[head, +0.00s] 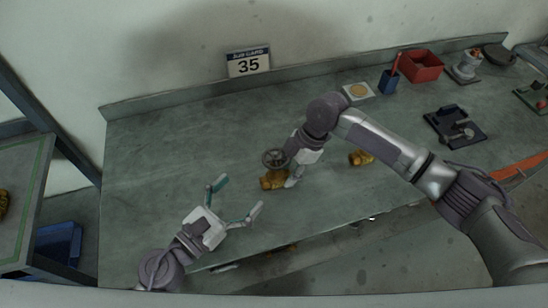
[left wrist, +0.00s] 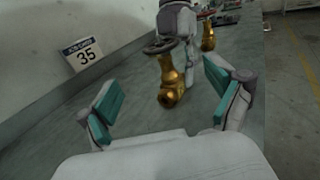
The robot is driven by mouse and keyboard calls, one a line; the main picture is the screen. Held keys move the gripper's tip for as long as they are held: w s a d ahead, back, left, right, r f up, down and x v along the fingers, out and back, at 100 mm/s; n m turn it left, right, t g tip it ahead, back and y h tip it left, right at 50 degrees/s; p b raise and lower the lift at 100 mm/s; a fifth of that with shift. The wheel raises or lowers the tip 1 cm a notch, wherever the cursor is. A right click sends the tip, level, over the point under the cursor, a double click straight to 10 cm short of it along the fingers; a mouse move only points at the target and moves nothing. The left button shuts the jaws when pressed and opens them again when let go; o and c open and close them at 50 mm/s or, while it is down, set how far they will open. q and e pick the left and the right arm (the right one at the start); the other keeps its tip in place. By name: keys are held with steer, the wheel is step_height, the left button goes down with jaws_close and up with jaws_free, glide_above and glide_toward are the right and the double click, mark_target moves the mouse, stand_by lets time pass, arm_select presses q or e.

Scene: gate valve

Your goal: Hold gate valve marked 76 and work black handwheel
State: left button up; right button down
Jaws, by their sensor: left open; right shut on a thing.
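A brass gate valve (head: 272,180) with a dark handwheel (head: 275,158) on top stands at the middle of the workbench. In the left wrist view the brass body (left wrist: 171,88) and handwheel (left wrist: 160,46) show upright. No 76 marking is legible. My right gripper (head: 292,178) is shut on this valve from its right side; its fingers are partly hidden. My left gripper (head: 237,198) is open and empty, to the left of and nearer than the valve, its fingers pointing toward it. In the left wrist view the valve appears between the open fingers, beyond them.
Another brass valve (head: 361,158) stands to the right, partly behind my right arm. Farther right are a blue cup (head: 388,82), a red bin (head: 421,66) and a dark fixture (head: 455,128). A 35 sign (head: 248,63) is at the back. The bench's left part is clear.

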mark_target(274, 158)
arm_select(q)
steer(key=x, duration=1.1)
steer(key=shift+w+d, duration=0.2)
steer(key=c, duration=1.2)
steer(key=shift+o, duration=0.2)
